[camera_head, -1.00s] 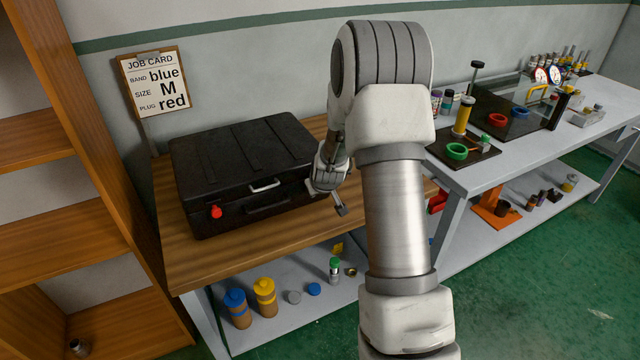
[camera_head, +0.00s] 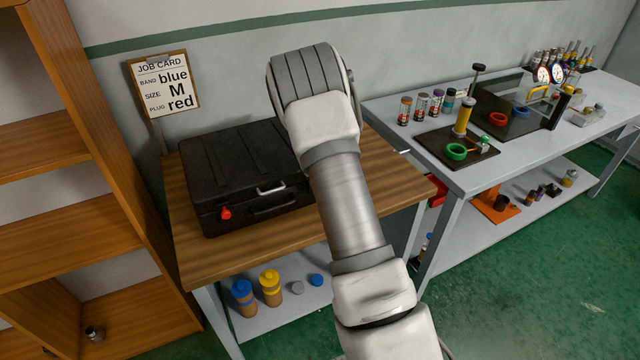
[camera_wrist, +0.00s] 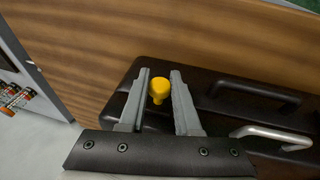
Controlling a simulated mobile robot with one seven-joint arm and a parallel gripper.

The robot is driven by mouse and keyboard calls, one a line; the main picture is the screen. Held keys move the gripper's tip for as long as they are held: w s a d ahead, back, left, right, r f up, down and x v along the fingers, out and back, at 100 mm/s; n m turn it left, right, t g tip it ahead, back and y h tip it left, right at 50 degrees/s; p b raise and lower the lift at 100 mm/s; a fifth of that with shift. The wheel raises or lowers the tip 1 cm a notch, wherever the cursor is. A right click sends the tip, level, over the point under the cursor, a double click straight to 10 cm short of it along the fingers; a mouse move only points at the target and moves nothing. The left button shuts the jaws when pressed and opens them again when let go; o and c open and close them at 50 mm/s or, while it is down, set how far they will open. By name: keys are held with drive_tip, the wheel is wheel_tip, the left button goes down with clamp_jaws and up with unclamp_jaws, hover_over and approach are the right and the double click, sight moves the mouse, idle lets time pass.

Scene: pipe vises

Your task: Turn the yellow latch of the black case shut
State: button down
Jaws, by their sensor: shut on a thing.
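The black case (camera_head: 225,165) lies closed on the wooden bench top, its front toward me, with a red latch (camera_head: 225,213) at front left. The yellow latch (camera_wrist: 159,90) shows in the wrist view at the case's edge, beside the black carry handle (camera_wrist: 255,92). My gripper (camera_wrist: 161,76) has its two grey fingers on either side of the yellow latch and is shut on it. In the head view my arm hides the gripper, the yellow latch and the case's right end.
A silver handle (camera_head: 270,189) is on the case front. A job card (camera_head: 163,83) stands behind the case. A tall wooden shelf (camera_head: 100,170) is at the left. A grey bench (camera_head: 400,135) with fixtures and several small bottles stands at the right. Bare wood lies in front of the case.

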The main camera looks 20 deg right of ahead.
drive_tip(key=shift+s, duration=0.1)
drive_tip(key=c, duration=0.6)
unclamp_jaws()
drive_tip(key=b+v, duration=0.1)
drive_tip(key=v, duration=1.6)
drive_tip(key=shift+r, duration=0.2)
